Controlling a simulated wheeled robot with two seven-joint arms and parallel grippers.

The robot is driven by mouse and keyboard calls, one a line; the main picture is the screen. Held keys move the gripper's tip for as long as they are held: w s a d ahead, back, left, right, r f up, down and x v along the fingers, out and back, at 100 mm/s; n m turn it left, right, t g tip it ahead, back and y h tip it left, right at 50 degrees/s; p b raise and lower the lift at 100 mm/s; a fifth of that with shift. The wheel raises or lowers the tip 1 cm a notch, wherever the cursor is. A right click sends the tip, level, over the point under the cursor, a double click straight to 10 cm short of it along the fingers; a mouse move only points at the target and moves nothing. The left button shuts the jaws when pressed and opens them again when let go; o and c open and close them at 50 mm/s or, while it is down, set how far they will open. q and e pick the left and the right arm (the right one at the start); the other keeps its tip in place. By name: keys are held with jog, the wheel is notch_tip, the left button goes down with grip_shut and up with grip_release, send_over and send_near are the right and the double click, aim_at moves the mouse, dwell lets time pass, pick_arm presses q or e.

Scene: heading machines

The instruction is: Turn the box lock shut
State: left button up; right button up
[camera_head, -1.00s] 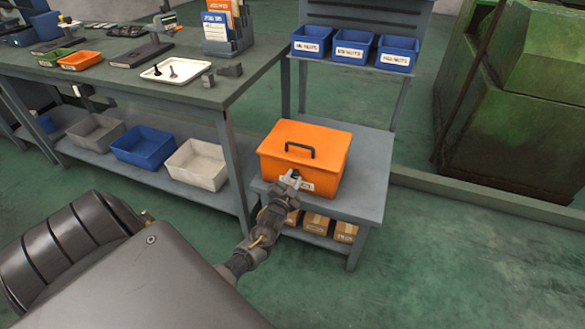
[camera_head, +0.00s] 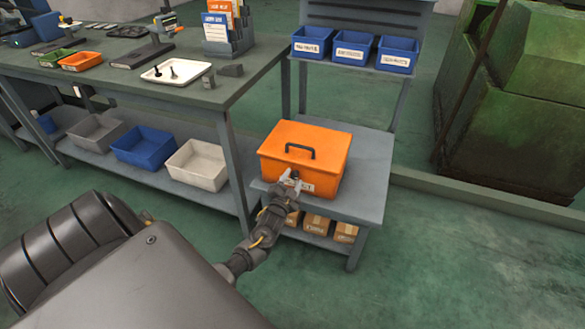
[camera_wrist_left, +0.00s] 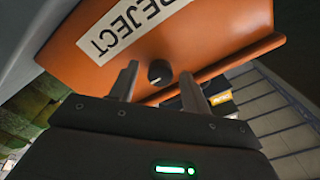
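The orange box (camera_head: 325,150) sits on the small grey table with its lid down and a black handle on top. In the left wrist view the box's front face (camera_wrist_left: 215,35) carries a white REJECT label. Gaps show between fingers and knob, so nothing is gripped. My right gripper is in no view.
The small grey table (camera_head: 372,170) has cardboard boxes (camera_head: 318,224) on its lower shelf. A long workbench (camera_head: 225,90) stands to the left, with bins below. Blue bins (camera_head: 353,46) sit on a shelf behind. A green machine (camera_head: 515,110) is at right. Floor in front is clear.

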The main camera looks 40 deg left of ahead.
pick_arm(q)
jog(key=shift+r, duration=0.1)
jog(key=shift+s+d, duration=0.25)
jog(key=shift+s, duration=0.25)
jog(key=v, duration=0.9)
jog(key=shift+s+p, duration=0.35)
jog(key=shift+p, duration=0.05)
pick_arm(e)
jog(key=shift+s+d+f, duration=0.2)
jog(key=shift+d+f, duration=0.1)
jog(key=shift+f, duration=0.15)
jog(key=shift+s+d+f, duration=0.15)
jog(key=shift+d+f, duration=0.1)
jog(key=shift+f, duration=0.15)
pick_arm(q)
jog(key=shift+d, duration=0.1)
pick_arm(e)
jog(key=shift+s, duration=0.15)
